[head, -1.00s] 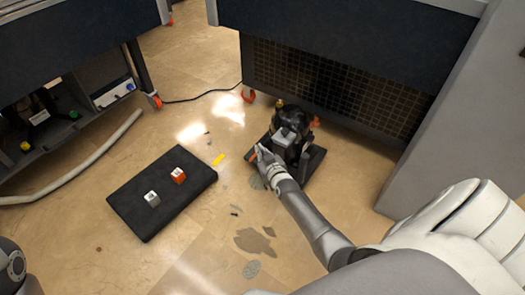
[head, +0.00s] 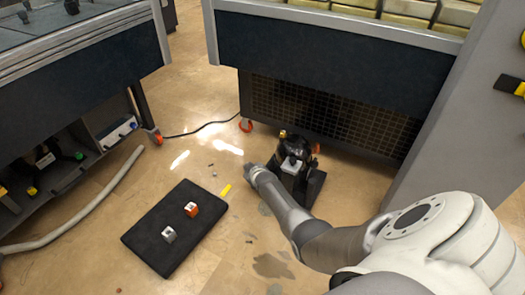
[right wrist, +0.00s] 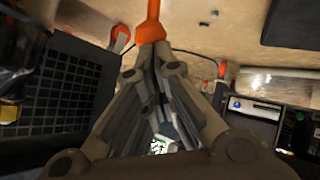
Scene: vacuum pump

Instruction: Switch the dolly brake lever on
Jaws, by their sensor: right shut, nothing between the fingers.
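The black vacuum pump (head: 294,152) stands on its dark dolly (head: 316,185) on the floor by the back bench. My right gripper (head: 252,170) is low beside the left side of the dolly, shut and empty. In the right wrist view the fingers of my right gripper (right wrist: 153,52) are closed together. An orange bar (right wrist: 152,14), which looks like the brake lever, lies right at their tips; I cannot tell whether they touch it. The lever is not visible in the head view, where my gripper and arm cover that side. My left gripper is out of view.
A black mat (head: 150,228) with an orange-and-white cube (head: 191,209) and a grey cube (head: 169,234) lies to the left. A pale hose (head: 80,215) curves along the floor. The back bench (head: 320,65) closes off the far side.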

